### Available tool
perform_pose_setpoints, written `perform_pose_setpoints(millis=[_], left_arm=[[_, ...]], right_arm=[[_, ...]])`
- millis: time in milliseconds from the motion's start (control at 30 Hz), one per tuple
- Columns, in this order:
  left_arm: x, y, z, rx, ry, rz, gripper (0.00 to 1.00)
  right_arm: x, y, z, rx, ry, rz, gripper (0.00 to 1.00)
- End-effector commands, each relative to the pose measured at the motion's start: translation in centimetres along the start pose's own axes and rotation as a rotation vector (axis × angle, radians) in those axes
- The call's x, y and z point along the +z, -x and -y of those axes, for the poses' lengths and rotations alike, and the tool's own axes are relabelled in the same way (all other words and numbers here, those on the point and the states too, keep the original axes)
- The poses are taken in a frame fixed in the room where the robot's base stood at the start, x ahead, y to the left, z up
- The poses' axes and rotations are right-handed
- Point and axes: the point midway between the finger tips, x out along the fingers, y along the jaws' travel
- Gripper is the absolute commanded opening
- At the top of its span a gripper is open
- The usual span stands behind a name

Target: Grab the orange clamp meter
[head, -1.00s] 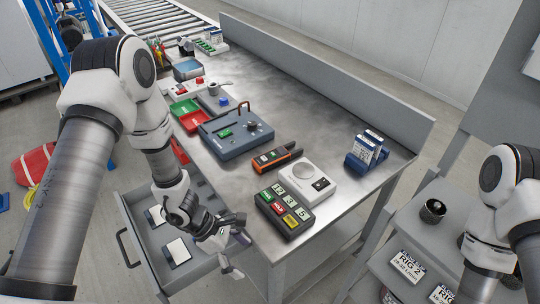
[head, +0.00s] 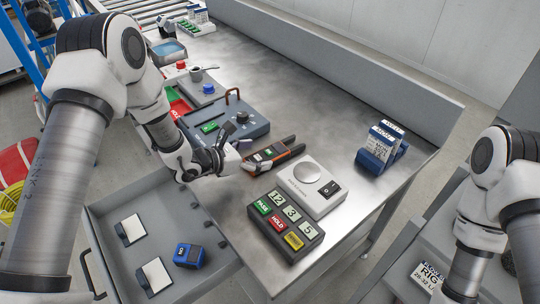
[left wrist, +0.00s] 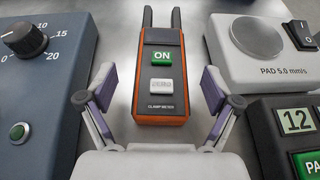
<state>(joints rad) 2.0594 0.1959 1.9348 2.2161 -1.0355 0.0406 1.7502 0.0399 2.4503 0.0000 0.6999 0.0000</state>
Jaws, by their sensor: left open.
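The orange clamp meter (head: 272,155) lies on the steel bench between the blue dial box and the white pad unit. In the left wrist view the clamp meter (left wrist: 161,75) points away from me, with its dark jaws at the far end and a green ON label and a grey button on its face. My left gripper (head: 243,157) is at the near end of the meter in the head view. In the left wrist view its fingers (left wrist: 158,98) are spread apart, on either side of the meter's near end, with nothing held. My right gripper is out of view.
The blue dial box (head: 228,125) stands left of the meter. The white pad unit (head: 311,185) and the dark box with number tiles (head: 286,226) are close on the right. An open drawer (head: 215,262) lies below, holding a blue device (head: 189,255).

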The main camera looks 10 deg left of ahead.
Motion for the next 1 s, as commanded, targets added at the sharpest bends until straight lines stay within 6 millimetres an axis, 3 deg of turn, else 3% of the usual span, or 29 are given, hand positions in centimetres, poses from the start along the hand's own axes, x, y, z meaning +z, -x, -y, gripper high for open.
perform_pose_setpoints(millis=[233, 467, 567, 700, 1000], left_arm=[[-0.1, -4.1, 0.2, -0.002, -0.002, -0.002, 0.9], [-0.2, -4.6, 0.1, -0.001, 0.0, 0.0, 0.9], [-0.2, -4.6, 0.1, -0.001, 0.0, -0.001, 0.61], [-0.2, -4.6, 0.1, -0.001, 0.0, -0.001, 0.15], [-0.1, -4.6, 0.1, -0.001, -0.001, 0.0, 0.15]], right_arm=[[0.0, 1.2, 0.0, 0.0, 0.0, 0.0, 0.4], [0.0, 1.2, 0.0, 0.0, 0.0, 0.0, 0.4], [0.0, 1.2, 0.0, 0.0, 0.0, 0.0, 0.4], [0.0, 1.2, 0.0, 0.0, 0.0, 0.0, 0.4], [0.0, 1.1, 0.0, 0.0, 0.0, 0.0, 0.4]])
